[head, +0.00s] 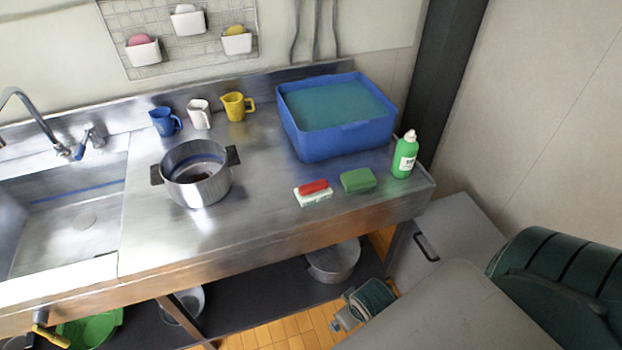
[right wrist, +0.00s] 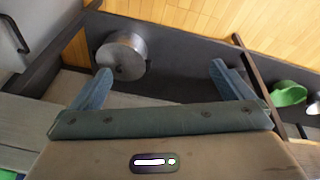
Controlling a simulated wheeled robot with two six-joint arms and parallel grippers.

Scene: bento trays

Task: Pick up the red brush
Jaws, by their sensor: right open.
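The red brush (head: 313,187) has a red top and a white lower part. It lies near the front edge of the steel counter, left of a green sponge (head: 358,180). My right gripper (right wrist: 160,74) is open and empty in the right wrist view, its two blue-green fingers wide apart. In the head view part of it shows below the counter's front edge, low and to the right of the brush, well apart from it. The brush is not in the right wrist view. My left gripper is in neither view.
A steel pot (head: 197,190) stands left of the brush. Another pot (right wrist: 121,58) sits on the lower shelf. The counter between the pot and brush is clear.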

